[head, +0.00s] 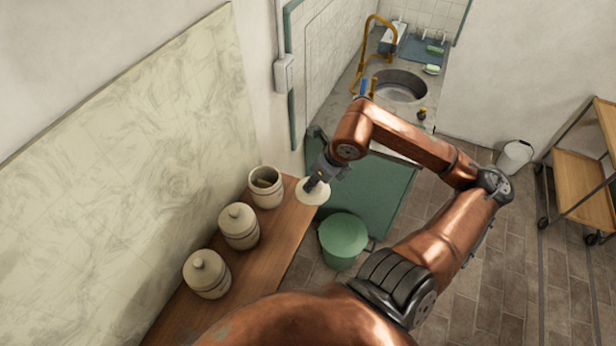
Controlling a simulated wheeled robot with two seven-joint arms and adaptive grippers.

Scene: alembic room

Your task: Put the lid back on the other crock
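Three cream crocks with dark bands stand in a row on a wooden shelf (268,262). The far crock (267,196) is open, and something brownish shows inside it. The middle crock (240,235) and the near crock (208,282) each have a knobbed lid on. My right gripper (314,183) is shut on a pale round lid (313,194), apparently by its knob, which the fingers hide. The lid is to the right of the open crock, apart from it, around the shelf's right edge. My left gripper is out of view.
A green bucket or bin (343,238) stands right of the shelf. A green cabinet (385,190) is behind it, near a sink (400,87) with a brass tap. A marbled panel (130,150) rises along the shelf's left side.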

